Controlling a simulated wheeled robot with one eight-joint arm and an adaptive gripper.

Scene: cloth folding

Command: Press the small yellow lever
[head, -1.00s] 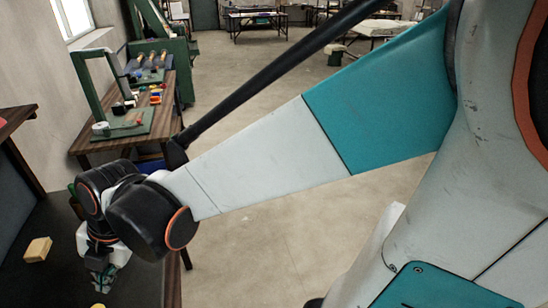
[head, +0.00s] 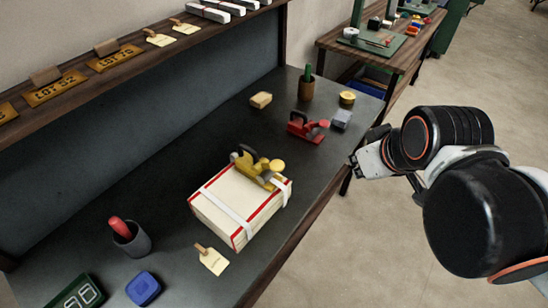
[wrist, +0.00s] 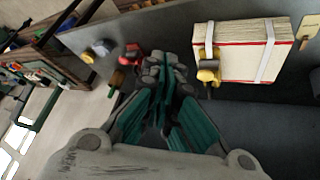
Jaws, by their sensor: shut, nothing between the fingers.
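A small yellow lever device (head: 257,168) with a round yellow knob sits on a cream, red-edged, strapped bundle (head: 215,203) on the dark bench. In the wrist view the yellow device (wrist: 208,62) shows at the near edge of the bundle (wrist: 240,50), right of my fingers. A similar red device (head: 307,127) stands farther back on the bench. My gripper (head: 355,162) is shut and empty beyond the bench's right edge, apart from the yellow lever. It also shows in the wrist view (wrist: 164,70), pointing toward the bench.
Near the red device stand a grey block (head: 341,119), a yellow round item (head: 347,97), a tan block (head: 261,100) and a brown cup (head: 306,90). A grey cup (head: 132,240), a blue item (head: 143,289) and a tag (head: 212,260) lie in front. A shelf (head: 120,60) runs behind.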

